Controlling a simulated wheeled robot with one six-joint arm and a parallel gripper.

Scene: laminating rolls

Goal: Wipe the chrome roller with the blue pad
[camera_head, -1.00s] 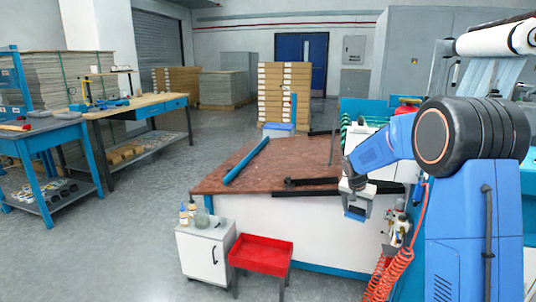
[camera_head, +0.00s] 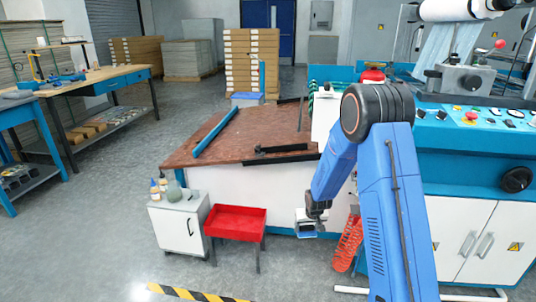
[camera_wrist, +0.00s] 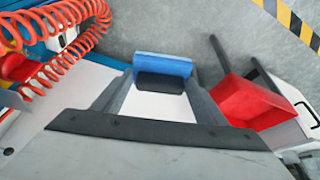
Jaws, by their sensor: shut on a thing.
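My gripper (camera_head: 308,222) hangs low in front of the white-sided table, right of the red tray. It is shut on the blue pad (camera_wrist: 162,64), which shows between the two fingers in the wrist view. I cannot pick out the chrome roller in either view. The laminating machine (camera_head: 480,150) is at the right, with a white film roll (camera_head: 450,10) at its top.
A red tray (camera_head: 235,222) on legs and a white cabinet (camera_head: 180,232) with bottles stand left of my gripper. A coiled red hose (camera_head: 348,243) hangs close on its right. The brown-topped table (camera_head: 225,138) is behind. Floor at the left is open.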

